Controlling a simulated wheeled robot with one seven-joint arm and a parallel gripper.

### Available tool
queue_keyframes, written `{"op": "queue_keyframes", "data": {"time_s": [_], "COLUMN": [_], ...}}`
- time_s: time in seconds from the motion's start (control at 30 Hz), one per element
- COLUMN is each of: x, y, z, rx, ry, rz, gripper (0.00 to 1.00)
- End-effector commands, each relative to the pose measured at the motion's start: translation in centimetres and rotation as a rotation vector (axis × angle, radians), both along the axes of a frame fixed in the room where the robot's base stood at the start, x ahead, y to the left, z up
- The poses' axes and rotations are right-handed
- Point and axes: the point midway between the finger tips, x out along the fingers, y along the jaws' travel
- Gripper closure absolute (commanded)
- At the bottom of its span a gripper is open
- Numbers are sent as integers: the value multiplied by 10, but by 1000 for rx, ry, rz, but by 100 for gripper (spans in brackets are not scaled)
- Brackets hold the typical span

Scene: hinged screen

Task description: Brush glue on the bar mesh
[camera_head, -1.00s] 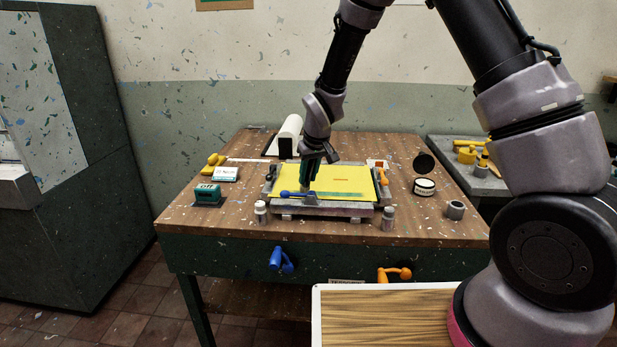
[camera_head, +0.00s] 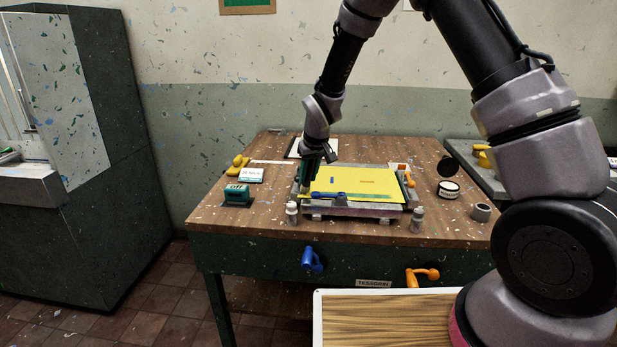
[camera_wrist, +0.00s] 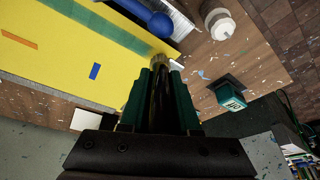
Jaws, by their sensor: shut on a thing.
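The yellow mesh (camera_head: 350,182) lies flat in a grey hinged frame (camera_head: 365,211) on the wooden table. It bears a short orange bar (camera_head: 367,181), a short blue bar (camera_head: 333,180) and a green strip along its near edge. The bars also show in the wrist view, orange (camera_wrist: 18,40) and blue (camera_wrist: 95,71). My gripper (camera_head: 306,187) points down at the mesh's left end. In the wrist view its green fingers (camera_wrist: 162,78) are shut on a dark-handled brush with a tan tip (camera_wrist: 158,60). The tip is by the mesh's edge; contact cannot be told.
A blue lever (camera_head: 328,195) and an orange lever (camera_head: 409,180) sit at the frame. A teal block (camera_head: 238,194) is left, a dark jar (camera_head: 448,189) right. The table's left front is clear.

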Motion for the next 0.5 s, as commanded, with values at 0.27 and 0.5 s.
{"op": "queue_keyframes", "data": {"time_s": [0.27,0.5], "x": [3,4], "y": [-3,-6], "z": [34,55], "rx": [2,2], "ry": [-4,-3], "rz": [-3,-8], "gripper": [100,100]}}
